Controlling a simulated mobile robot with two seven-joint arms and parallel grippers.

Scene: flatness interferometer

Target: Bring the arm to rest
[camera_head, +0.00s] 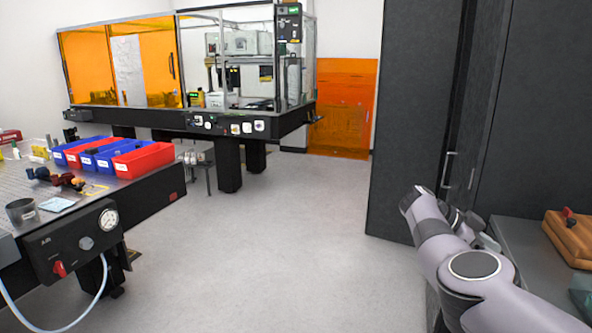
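My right arm, pale lilac with grey joints, comes in from the lower right corner and is bent, with an elbow-like end raised in front of the dark cabinet (415,110). Grey and dark parts that may be my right gripper (478,229) show partly behind the arm. The fingertips cannot be made out, and nothing held is visible. My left arm and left gripper are out of view.
A grey worktop (515,238) with a wooden block (571,238) lies close to my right arm. A bench (150,190) with red and blue bins (145,160) stands left. An enclosed optical table (160,118) stands behind. The middle floor is clear.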

